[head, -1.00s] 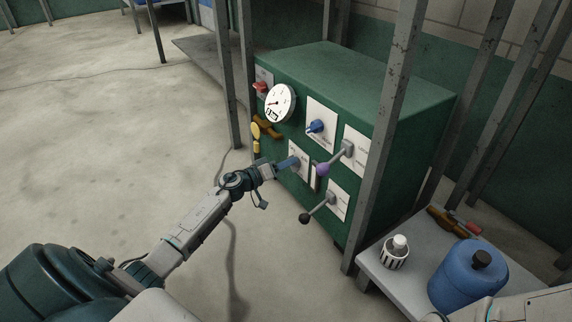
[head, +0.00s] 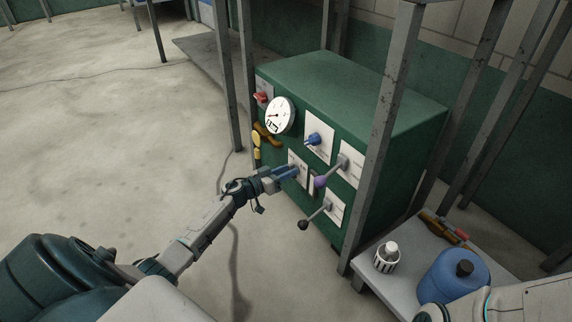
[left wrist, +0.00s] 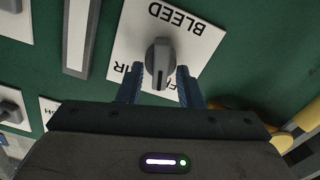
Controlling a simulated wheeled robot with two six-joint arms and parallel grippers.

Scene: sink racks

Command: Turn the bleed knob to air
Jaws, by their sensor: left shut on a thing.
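The bleed knob (left wrist: 159,62) is grey, on a white plate marked BLEED (left wrist: 190,35), which appears upside down in the left wrist view. My left gripper (left wrist: 160,74) has its two blue fingers on either side of the knob, shut on it. The knob's grip bar runs roughly up and down in that view. Smaller lettering below it is partly hidden by the fingers, so I cannot read the setting. In the head view my left gripper (head: 293,172) is at the plate on the green cabinet's front and hides the knob. My right gripper is out of view.
The green cabinet (head: 340,85) carries a gauge (head: 280,115), a blue knob (head: 313,139), a purple-tipped lever (head: 321,182) and a black-tipped lever (head: 304,225) close by. A grey post (head: 383,135) stands at its right. A bench holds a blue jug (head: 450,280).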

